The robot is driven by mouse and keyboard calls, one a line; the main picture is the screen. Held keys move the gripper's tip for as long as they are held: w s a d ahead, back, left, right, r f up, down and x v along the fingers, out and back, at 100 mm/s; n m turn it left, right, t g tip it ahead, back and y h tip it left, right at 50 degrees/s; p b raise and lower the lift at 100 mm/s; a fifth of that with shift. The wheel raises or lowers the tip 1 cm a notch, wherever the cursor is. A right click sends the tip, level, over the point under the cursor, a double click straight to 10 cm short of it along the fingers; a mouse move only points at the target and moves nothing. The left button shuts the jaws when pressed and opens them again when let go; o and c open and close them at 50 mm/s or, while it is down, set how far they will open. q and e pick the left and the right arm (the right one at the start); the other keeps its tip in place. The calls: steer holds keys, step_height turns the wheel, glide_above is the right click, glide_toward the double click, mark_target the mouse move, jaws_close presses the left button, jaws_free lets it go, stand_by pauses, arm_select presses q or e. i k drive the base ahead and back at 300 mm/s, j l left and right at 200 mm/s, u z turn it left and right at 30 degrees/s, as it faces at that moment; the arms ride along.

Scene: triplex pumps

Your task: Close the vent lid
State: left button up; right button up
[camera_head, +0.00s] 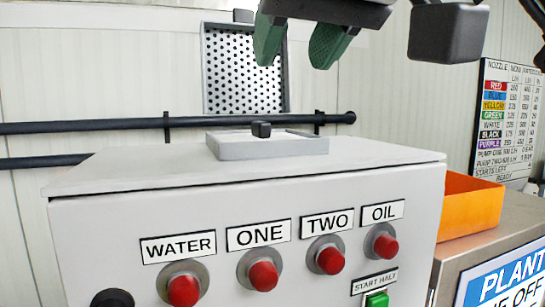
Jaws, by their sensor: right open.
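A shallow light-grey rectangular frame (270,147) with a black knob (261,130) sits on the cabinet top. I cannot tell for certain which of these parts is the vent lid, or whether they are joined. My right gripper (298,48) hangs at the top of the view, its two green fingers apart and empty. It appears above the grey frame, with its left finger overlapping the panel's upper right in the picture. My left gripper is out of view.
The grey cabinet (120,185) has red buttons under labels and a green start switch (377,299) on its front. Black pipes (90,127) run along the wall behind. An orange bin (470,205) stands at right. A colour chart (507,120) hangs behind it.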

mark_target(233, 83)
steer(key=k+l, duration=0.25)
steer(key=k, duration=0.2)
steer(key=k+l, duration=0.2)
steer(key=k, duration=0.3)
